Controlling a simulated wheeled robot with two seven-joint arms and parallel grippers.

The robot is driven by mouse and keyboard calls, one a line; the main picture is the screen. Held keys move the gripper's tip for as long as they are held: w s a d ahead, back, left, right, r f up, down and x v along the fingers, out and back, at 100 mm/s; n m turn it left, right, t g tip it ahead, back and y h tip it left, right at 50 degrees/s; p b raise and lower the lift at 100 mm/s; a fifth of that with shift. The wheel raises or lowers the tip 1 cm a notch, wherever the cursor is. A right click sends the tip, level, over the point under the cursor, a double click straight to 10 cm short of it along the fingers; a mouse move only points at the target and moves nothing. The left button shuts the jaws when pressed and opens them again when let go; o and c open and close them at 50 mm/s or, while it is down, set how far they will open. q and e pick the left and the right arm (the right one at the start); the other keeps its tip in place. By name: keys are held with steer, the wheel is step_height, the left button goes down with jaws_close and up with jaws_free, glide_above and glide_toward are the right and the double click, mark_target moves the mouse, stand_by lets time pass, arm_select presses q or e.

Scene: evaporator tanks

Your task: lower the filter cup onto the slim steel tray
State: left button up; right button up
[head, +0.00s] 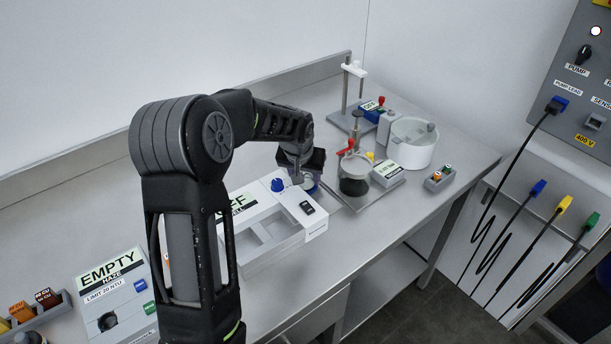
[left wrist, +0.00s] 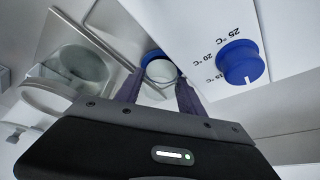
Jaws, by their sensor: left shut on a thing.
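My left gripper (head: 308,174) is shut on the filter cup (head: 311,187), a small pale cup with a blue rim. In the left wrist view the cup (left wrist: 160,69) sits between the two fingers of the left gripper (left wrist: 159,92). In the head view the gripper hides much of the cup, beside the white box's far right end. A thin steel tray (head: 358,206) lies just right of it, with a glass vessel on it; the tray (left wrist: 68,32) also shows at left in the wrist view. I cannot tell the cup's height above the surface. My right gripper is out of view.
The white box (head: 290,238) with a blue knob (head: 278,184) is close to the gripper. The glass vessel (head: 354,176) with a red-handled valve stands nearby. A white pot (head: 413,150) and a clamp stand (head: 346,90) are farther back. The bench front edge is clear.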

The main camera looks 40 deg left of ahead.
arm_select(q)
steer(key=o, duration=1.4)
steer(key=shift+s, duration=0.1)
steer(key=b+v, duration=0.1)
steer(key=v, duration=0.6)
steer(key=shift+d+r, duration=0.1)
steer(key=shift+r, duration=0.3)
steer(key=shift+d, duration=0.1)
